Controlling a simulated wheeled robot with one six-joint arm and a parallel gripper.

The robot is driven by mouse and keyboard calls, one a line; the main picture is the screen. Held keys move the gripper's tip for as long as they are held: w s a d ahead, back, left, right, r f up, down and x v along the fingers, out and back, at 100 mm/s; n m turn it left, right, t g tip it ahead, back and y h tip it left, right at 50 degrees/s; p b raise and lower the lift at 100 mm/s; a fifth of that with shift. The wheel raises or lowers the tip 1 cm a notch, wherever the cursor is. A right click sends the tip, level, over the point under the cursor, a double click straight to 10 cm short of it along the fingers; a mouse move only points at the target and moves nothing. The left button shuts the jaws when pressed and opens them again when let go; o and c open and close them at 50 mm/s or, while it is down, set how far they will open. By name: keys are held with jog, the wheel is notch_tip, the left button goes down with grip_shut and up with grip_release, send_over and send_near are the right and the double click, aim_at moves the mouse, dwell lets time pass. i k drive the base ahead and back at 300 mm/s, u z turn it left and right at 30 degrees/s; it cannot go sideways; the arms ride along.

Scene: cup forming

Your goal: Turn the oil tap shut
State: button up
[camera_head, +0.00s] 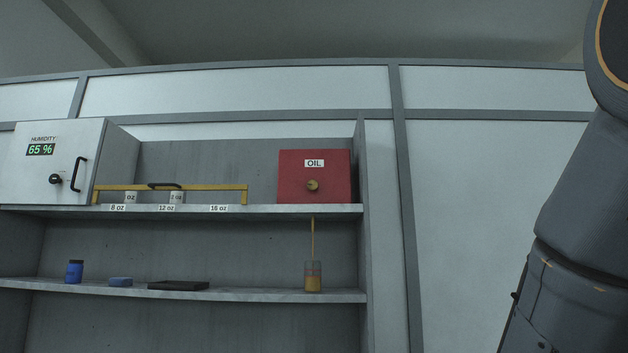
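The red oil box (296,185) with a white "OIL" label stands at the right end of the upper shelf. A round brass-coloured tap (313,185) is on its front. A thin yellow-brown stream (313,238) runs down from under the shelf below the box. It ends in a clear container (313,283) on the lower shelf, which holds amber liquid in its lower part. My arm shows at the right edge, well apart from the tap. My gripper is outside the picture.
A white humidity cabinet (22,175) reading 65 % stands left. A yellow bar frame (215,187) with cups behind it is on the upper shelf (275,209). A blue jar (74,271), blue block (120,281) and dark flat item (178,285) lie on the lower shelf.

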aim_at(312, 186)
jog(key=z, duration=0.85)
jog(key=i, duration=0.65)
jog(key=u, duration=1.9)
